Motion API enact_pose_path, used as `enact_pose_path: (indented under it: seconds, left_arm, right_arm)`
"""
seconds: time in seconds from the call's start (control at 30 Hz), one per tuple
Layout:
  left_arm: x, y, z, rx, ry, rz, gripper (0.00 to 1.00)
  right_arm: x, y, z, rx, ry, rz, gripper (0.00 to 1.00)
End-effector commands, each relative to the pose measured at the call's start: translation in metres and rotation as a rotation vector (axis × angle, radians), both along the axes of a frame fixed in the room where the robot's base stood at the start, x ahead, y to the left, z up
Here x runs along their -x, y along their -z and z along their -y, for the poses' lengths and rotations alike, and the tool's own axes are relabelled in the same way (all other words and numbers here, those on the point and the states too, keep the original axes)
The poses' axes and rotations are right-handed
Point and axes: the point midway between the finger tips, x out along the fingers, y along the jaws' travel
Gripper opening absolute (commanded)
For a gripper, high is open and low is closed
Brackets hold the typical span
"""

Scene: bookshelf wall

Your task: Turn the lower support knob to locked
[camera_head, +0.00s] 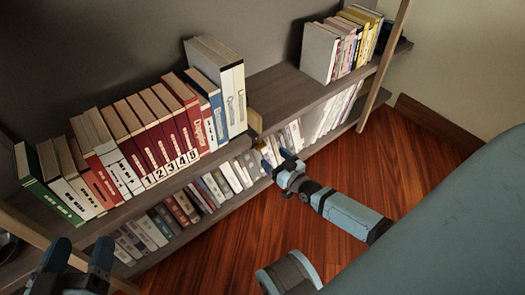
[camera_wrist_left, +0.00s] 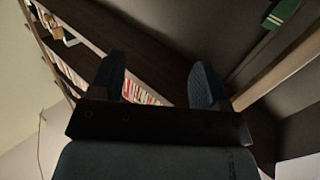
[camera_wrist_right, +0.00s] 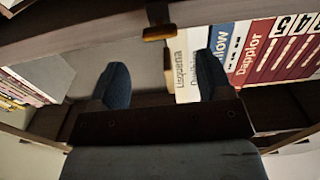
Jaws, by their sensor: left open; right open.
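A small orange-brown knob or handle (camera_wrist_right: 159,32) shows in the right wrist view, at the end of a dark upright piece by the shelf edge. I cannot read its setting. In the head view a small orange piece (camera_head: 267,153) shows beside my right fingertips, partly hidden; I cannot tell if it is the same part. My right gripper (camera_head: 276,160) is open and empty at the front of the lower shelf. In its own view the knob lies beyond the gap between the fingers, apart from them. My left gripper (camera_head: 80,252) is open and empty at the lower left.
The upper shelf (camera_head: 275,88) holds a long row of books (camera_head: 135,135) at left and a shorter group (camera_head: 345,45) at right. The lower shelf is also full of books. A slanted wooden upright (camera_head: 383,65) stands at right. The wooden floor (camera_head: 425,160) in front is clear.

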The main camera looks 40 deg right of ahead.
Motion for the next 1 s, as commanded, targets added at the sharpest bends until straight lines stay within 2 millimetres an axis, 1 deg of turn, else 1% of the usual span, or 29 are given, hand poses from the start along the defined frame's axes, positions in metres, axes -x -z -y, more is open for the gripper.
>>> enact_pose_path:
  seconds: [0.03,0.1,0.3,0.47,0.73,0.77,0.8,0.87,0.9,0.97,1.0]
  left_arm:
    - [-0.002,0.004,-0.001,-0.013,0.0,0.026,0.7]
    - [-0.005,0.003,-0.003,-0.034,-0.003,0.057,0.7]
    - [-0.01,0.0,-0.006,-0.072,-0.007,0.13,0.7]
    - [-0.013,-0.001,-0.007,-0.089,-0.008,0.156,0.7]
    - [-0.013,-0.004,-0.008,-0.097,-0.005,0.165,0.7]
    - [-0.013,-0.004,-0.008,-0.097,-0.005,0.165,0.7]
    - [-0.013,-0.003,-0.008,-0.097,-0.005,0.165,0.7]
    - [-0.013,-0.003,-0.008,-0.096,-0.006,0.164,0.7]
    - [-0.013,-0.003,-0.008,-0.096,-0.006,0.163,0.7]
    - [-0.013,-0.003,-0.008,-0.095,-0.006,0.162,0.7]
    - [-0.012,-0.003,-0.008,-0.094,-0.006,0.162,0.7]
  right_arm:
    - [-0.012,0.003,-0.001,-0.001,0.0,0.004,0.72]
    - [-0.026,0.003,-0.002,-0.001,0.0,0.004,0.72]
    - [-0.054,0.002,-0.005,-0.001,0.0,0.002,0.72]
    - [-0.064,0.001,-0.005,-0.001,0.0,0.0,0.72]
    - [-0.065,0.0,-0.005,-0.001,0.0,-0.001,0.72]
    - [-0.065,0.0,-0.005,-0.001,0.0,-0.001,0.7]
    - [-0.065,0.0,-0.006,-0.001,0.0,-0.001,0.61]
    - [-0.065,0.0,-0.005,-0.001,0.0,-0.001,0.47]
    - [-0.065,0.0,-0.005,-0.001,0.0,-0.001,0.38]
    - [-0.065,0.0,-0.005,-0.001,0.0,-0.001,0.24]
    - [-0.065,0.0,-0.005,-0.001,0.0,0.0,0.23]
